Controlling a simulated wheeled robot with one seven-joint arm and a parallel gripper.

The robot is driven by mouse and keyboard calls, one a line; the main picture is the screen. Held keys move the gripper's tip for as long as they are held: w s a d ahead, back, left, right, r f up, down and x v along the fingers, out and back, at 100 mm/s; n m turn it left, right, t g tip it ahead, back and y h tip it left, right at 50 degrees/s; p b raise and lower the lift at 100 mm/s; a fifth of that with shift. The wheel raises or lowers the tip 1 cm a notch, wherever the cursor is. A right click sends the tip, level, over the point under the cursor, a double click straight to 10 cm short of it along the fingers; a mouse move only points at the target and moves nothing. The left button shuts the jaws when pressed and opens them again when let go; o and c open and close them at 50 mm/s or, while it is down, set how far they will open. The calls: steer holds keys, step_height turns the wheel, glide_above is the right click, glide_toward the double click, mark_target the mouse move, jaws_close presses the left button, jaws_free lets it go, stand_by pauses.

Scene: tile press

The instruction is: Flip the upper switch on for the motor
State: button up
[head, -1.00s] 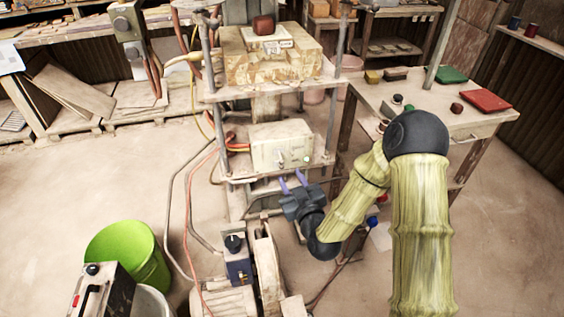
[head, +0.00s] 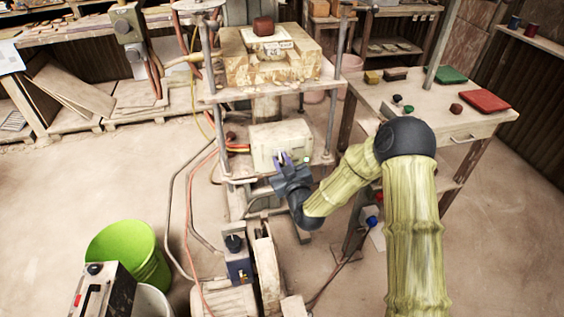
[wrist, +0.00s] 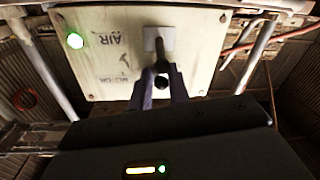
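The pale control box (head: 268,140) sits on the lower shelf of the press and also shows upside down in the wrist view (wrist: 100,20). Its markings include AIR and MOTOR. A switch lever (wrist: 161,68) with a dark round end stands out from a light plate on its face. My gripper (head: 283,158) is at the front of the box. In the wrist view its purple fingers (wrist: 161,85) lie on both sides of the lever's end, with almost no gap, so it looks shut on the lever. A green lamp (wrist: 75,40) glows on the box. The other switch cannot be made out.
Press posts (head: 331,120) flank the box, with the upper platform (head: 215,93) above it. Orange hoses (head: 237,148) run at its left. A machine (head: 262,265) stands below in front. A worktable (head: 440,120) is at the right.

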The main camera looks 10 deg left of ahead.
jaws_close()
